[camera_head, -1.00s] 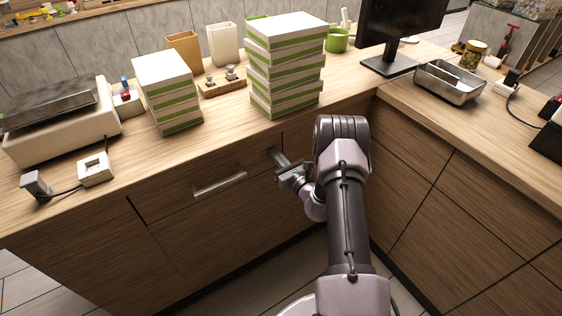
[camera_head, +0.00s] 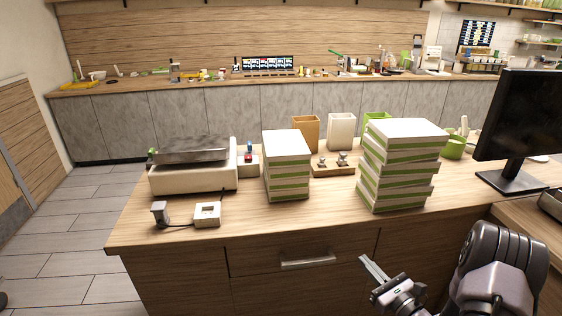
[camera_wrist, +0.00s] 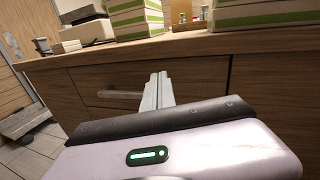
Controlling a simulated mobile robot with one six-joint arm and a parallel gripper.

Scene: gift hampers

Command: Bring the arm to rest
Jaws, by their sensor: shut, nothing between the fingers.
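My gripper (camera_head: 374,270) is in front of the wooden counter (camera_head: 330,213), below its top edge and to the right of the drawer handle (camera_head: 308,260). Its fingers are together and hold nothing. In the wrist view the shut fingers (camera_wrist: 158,88) point toward the drawer front, with the handle (camera_wrist: 120,94) to their left. My arm is bent at the lower right of the head view, its lower part out of frame.
On the counter stand a tall stack of green-and-white boxes (camera_head: 398,170), a shorter stack (camera_head: 287,170), a scale (camera_head: 193,178) and a monitor (camera_head: 520,120). A back counter (camera_head: 230,115) runs along the wall. Floor (camera_head: 85,230) is clear at the left.

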